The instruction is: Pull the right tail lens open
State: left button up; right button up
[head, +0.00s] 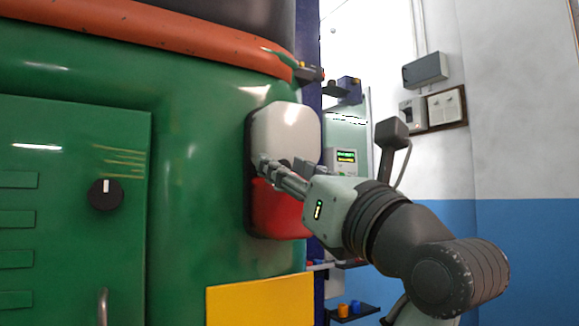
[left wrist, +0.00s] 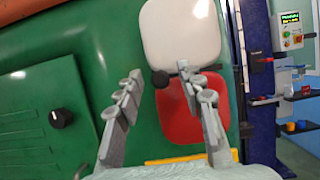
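The right tail lens has a white upper part (head: 286,130) and a red lower part (head: 277,212), set in a dark surround at the corner of the green body. In the left wrist view the white part (left wrist: 181,32) and red part (left wrist: 193,112) fill the middle. A small dark knob (left wrist: 160,78) sits at the lens's left edge, near where the two colours meet. My left gripper (head: 281,170) is in front of the lens. Its fingers (left wrist: 158,73) are apart, one on each side of the knob in the picture; I cannot tell whether they touch it. The lens looks closed. My right gripper is out of view.
A green panel (head: 60,230) with a black dial (head: 105,194) is to the left. A yellow plate (head: 258,300) is below the lens. Shelves with small coloured items and a grey box (head: 425,70) on the wall are beyond, at the right.

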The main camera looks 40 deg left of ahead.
pick_arm(q)
grip_shut()
